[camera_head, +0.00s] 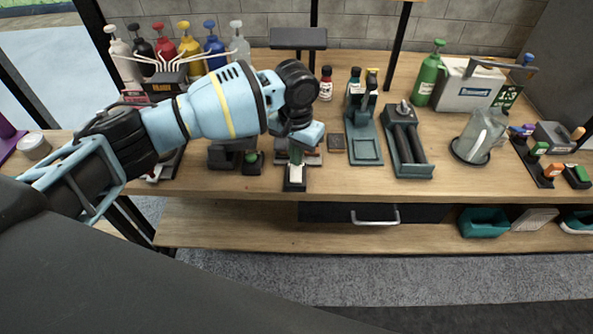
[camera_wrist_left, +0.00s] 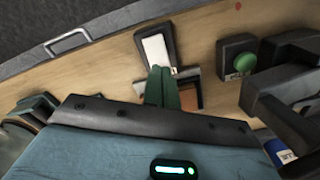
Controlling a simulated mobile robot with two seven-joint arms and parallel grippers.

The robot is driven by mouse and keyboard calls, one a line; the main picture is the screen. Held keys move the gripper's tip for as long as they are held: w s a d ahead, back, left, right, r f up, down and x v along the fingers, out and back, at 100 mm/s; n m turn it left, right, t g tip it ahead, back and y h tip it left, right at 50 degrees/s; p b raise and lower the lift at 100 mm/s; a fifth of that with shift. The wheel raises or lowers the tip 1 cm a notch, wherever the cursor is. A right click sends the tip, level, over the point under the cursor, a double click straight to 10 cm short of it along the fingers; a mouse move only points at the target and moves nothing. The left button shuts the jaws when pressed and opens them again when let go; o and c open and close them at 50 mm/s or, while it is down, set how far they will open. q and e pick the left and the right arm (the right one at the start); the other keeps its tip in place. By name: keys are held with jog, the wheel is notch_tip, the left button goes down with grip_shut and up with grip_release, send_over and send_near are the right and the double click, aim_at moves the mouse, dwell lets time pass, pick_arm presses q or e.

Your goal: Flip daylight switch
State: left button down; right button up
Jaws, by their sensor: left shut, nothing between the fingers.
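A white rocker switch (camera_head: 295,175) in a dark housing sits at the front edge of the wooden bench. It also shows in the left wrist view (camera_wrist_left: 155,50), with its white face uncovered. I cannot read any daylight label on it. My left gripper (camera_head: 296,154) comes in from the left and points down just behind the switch. Its green fingertips (camera_wrist_left: 163,86) are shut and empty, close to the switch's edge; I cannot tell whether they touch it. My right gripper is not in view.
A dark box with a green button (camera_head: 252,157) stands left of the switch. A teal stand (camera_head: 366,150) and a roller unit (camera_head: 408,150) stand right. Pump bottles (camera_head: 190,45) line the back left. A drawer handle (camera_head: 375,216) is below the bench top.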

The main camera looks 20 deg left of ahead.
pick_arm(q)
jog(key=shift+f, duration=0.4)
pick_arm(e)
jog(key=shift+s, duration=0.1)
pick_arm(q)
jog(key=shift+f, duration=0.35)
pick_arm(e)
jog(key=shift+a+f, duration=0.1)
pick_arm(q)
jog(key=shift+f, duration=0.35)
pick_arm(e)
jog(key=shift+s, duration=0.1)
pick_arm(q)
jog(key=shift+r+p, duration=1.5)
jog(key=shift+r, duration=2.1)
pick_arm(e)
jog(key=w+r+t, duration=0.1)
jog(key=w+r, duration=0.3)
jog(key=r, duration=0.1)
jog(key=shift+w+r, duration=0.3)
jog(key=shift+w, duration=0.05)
